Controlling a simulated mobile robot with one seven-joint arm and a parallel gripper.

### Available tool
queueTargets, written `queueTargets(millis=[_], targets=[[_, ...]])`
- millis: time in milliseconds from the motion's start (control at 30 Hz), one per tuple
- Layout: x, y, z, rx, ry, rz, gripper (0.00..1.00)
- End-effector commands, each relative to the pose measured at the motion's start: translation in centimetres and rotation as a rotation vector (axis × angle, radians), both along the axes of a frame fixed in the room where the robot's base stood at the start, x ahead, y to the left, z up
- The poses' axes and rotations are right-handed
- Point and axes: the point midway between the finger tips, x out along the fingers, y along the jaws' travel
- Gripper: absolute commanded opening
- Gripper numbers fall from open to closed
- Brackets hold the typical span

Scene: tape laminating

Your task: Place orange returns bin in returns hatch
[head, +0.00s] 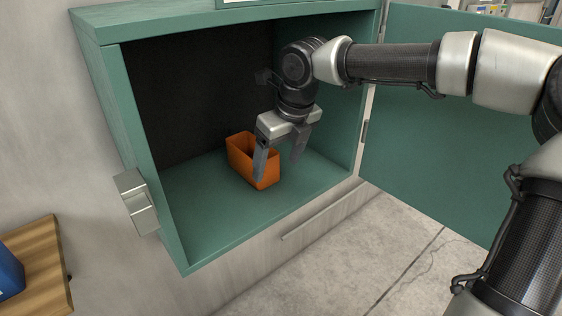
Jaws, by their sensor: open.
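The orange returns bin (239,155) stands upright on the green floor of the returns hatch (200,219), near the middle of it. My gripper (279,171) is inside the hatch, pointing down at the bin. Its two fingers are spread, one in front of the bin and the other at the bin's right side. I cannot tell whether either finger touches the bin. The fingers hide part of the bin's right side.
The hatch's green door (440,125) stands open on the right, behind my arm. A metal latch block (137,200) sticks out at the hatch's left edge. A wooden surface (38,262) with a blue object (8,274) is at the lower left.

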Motion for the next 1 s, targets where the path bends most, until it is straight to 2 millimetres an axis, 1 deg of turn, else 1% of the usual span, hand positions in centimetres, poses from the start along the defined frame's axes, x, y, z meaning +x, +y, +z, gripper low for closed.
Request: queueTargets(millis=[133, 200, 267, 367, 467, 500, 567, 600, 667, 700, 767, 800, 867, 900, 967, 1000], targets=[[-0.9, -0.7, 0.1, 0.003, 0.001, -0.011, 0.75], [-1.3, -1.2, 0.4, 0.023, 0.006, -0.056, 0.75], [-1.9, -1.8, 1.0, 0.060, 0.015, -0.134, 0.75], [-3.3, -3.4, 2.6, 0.159, 0.044, -0.353, 0.75], [-5.6, -5.2, 4.6, 0.290, 0.087, -0.645, 0.75], [-6.7, -5.8, 5.5, 0.345, 0.107, -0.772, 0.75], [-8.3, -6.7, 6.7, 0.429, 0.140, -0.965, 0.75], [-9.4, -7.2, 7.4, 0.484, 0.161, -1.095, 0.75], [-11.1, -7.8, 8.3, 0.564, 0.195, -1.291, 0.75], [-12.2, -8.2, 8.9, 0.618, 0.218, -1.424, 0.75], [-13.8, -8.5, 9.5, 0.698, 0.253, -1.620, 0.75], [-14.8, -8.7, 9.7, 0.748, 0.275, -1.752, 0.75], [-16.3, -8.9, 9.9, 0.824, 0.306, -1.951, 0.75], [-17.2, -8.9, 9.9, 0.875, 0.326, -2.083, 0.75], [-18.5, -9.0, 9.6, 0.951, 0.356, -2.285, 0.75], [-19.3, -9.0, 9.3, 1.002, 0.373, -2.420, 0.75]])
